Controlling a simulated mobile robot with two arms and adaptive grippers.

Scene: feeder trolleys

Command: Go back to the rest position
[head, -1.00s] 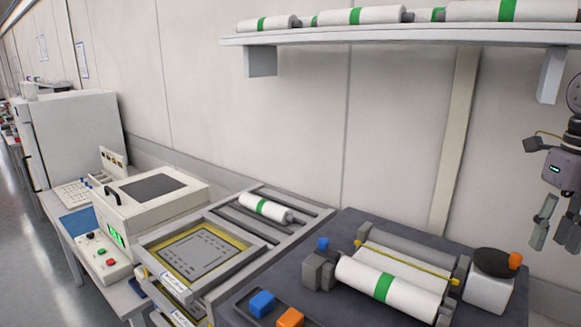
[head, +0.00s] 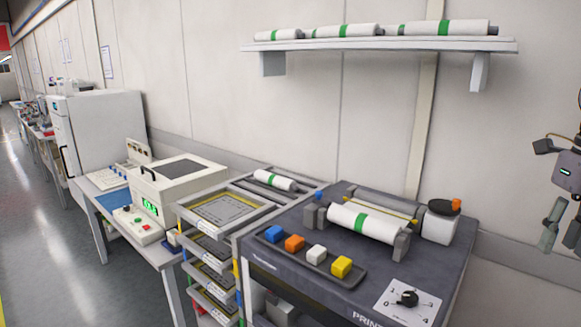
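My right gripper (head: 562,226) is at the right edge of the head view, to the right of the dark printer table (head: 320,268). Its fingers point down and stand apart, with nothing between them. Part of this gripper and its arm is cut off by the picture edge. My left gripper does not show in the head view.
The printer table holds a white roll with a green band (head: 362,222), a white jar (head: 438,224), several coloured blocks (head: 341,266) and a dial (head: 407,298). A tray rack (head: 215,262) and a beige machine (head: 170,188) stand left. A wall shelf (head: 390,46) holds rolls. Floor (head: 60,270) at left is clear.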

